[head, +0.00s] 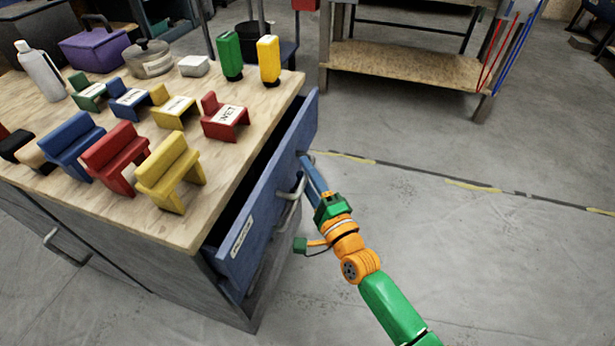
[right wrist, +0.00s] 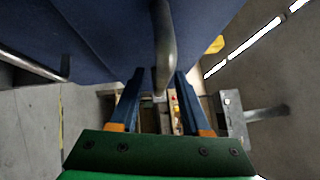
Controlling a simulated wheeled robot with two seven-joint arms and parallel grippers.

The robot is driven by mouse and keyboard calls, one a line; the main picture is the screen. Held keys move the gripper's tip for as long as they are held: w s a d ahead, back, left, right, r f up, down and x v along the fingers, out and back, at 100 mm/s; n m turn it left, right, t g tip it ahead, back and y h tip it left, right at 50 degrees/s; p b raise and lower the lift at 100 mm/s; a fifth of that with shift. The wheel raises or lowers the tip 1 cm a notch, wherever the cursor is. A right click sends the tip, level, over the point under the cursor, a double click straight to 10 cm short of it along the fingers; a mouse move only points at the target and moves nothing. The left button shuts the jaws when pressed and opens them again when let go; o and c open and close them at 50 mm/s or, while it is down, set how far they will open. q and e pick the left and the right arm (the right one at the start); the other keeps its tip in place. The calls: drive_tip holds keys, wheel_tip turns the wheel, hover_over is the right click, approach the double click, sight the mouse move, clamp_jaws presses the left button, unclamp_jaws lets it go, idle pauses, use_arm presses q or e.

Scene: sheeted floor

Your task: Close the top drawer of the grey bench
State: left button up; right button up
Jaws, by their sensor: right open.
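The grey bench (head: 170,275) has a wooden top, and its top drawer (head: 275,190) with a blue front is pulled partly out toward the right. The drawer has a metal bar handle (head: 292,190), which also shows in the right wrist view (right wrist: 165,45). My right gripper (head: 308,165) is at the drawer front beside the handle. In the right wrist view its two blue fingers (right wrist: 158,90) are apart, with the handle's end between them in the picture; I cannot tell whether they touch it. My left gripper is not in view.
Several small toy-like chairs, such as a yellow one (head: 170,172), stand on the bench top with a white flask (head: 40,72), a purple box (head: 95,48) and a pot (head: 148,60). A wooden shelf table (head: 405,65) stands behind. The floor at right is clear.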

clamp_jaws()
idle(1.4)
